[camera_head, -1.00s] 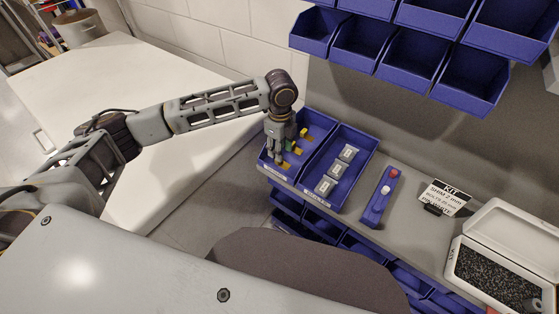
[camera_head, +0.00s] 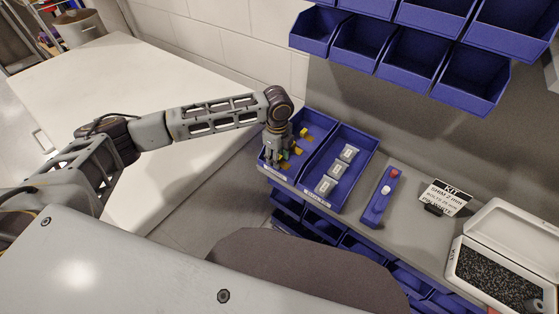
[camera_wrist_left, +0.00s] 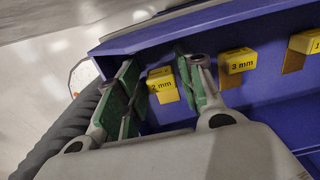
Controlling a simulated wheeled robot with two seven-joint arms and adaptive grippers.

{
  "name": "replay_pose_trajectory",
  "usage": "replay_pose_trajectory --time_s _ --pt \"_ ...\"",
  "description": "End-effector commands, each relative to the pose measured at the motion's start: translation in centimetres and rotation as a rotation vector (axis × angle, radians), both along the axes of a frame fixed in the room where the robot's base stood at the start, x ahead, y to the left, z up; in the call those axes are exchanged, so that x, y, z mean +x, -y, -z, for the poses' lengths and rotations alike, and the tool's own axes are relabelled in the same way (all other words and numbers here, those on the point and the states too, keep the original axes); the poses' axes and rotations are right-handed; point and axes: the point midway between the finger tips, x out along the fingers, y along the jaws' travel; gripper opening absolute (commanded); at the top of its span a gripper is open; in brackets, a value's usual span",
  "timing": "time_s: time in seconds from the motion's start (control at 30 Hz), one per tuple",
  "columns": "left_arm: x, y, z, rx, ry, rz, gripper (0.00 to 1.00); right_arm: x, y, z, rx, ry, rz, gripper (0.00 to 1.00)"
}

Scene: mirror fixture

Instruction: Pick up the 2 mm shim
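The 2 mm shim (camera_wrist_left: 161,85) has a yellow tag marked "2 mm" and stands at the wall of a blue bin (camera_head: 322,143). In the left wrist view it is between the two green-padded fingers of my left gripper (camera_wrist_left: 162,88), with gaps visible beside it. The gripper is open and reaches down into the bin; it also shows in the head view (camera_head: 273,160). The 3 mm shim (camera_wrist_left: 240,62) stands to the right of the fingers, and another yellow-tagged shim (camera_wrist_left: 312,42) is farther right, cut by the frame. My right gripper is not in view.
A second blue bin (camera_head: 352,133) with several grey packets stands right beside the shim bin. Blue bins (camera_head: 471,75) hang above.

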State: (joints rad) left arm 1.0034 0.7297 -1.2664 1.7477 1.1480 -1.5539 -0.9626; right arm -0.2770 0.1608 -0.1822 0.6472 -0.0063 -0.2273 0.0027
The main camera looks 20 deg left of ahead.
Motion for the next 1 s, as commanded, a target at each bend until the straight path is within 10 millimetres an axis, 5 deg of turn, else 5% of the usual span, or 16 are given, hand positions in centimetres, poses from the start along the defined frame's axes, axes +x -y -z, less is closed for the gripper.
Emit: replay_pose_trajectory --time_s 0.07,0.3,0.67,1.0 --pt "0.0 0.0 0.0 0.000 0.000 0.000 0.38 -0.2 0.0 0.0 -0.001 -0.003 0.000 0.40" --pt "0.0 0.0 0.0 0.000 0.000 0.000 0.11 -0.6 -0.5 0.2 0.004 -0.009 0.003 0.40" --pt "0.0 0.0 -0.3 0.000 0.001 0.000 0.10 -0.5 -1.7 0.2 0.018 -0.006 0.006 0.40" --pt "0.1 0.0 -3.6 -0.001 0.003 0.000 0.10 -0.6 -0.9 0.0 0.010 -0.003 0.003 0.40"
